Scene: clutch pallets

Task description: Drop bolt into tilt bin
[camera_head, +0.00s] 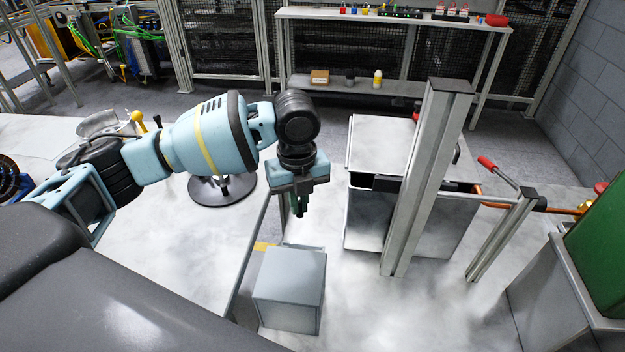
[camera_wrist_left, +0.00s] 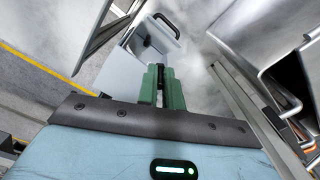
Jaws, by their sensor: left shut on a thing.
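My left gripper (camera_head: 299,212) hangs fingers-down over the gap beside the left table, above and just behind a grey box (camera_head: 288,285). Its green fingers also show in the left wrist view (camera_wrist_left: 162,86). They are shut on a small dark piece (camera_wrist_left: 157,72), which looks like the bolt, mostly hidden between them. The grey box may be the tilt bin; I cannot tell for sure. In the left wrist view, a pale grey body with a black handle (camera_wrist_left: 165,24) lies beyond the fingertips. My right gripper is not in view.
A metal post (camera_head: 428,180) and a grey cabinet-like stand (camera_head: 385,150) are right of the gripper. A round black base (camera_head: 222,190) stands on the left table (camera_head: 190,240). A green machine (camera_head: 600,255) is at the far right. A shelf (camera_head: 400,22) stands at the back.

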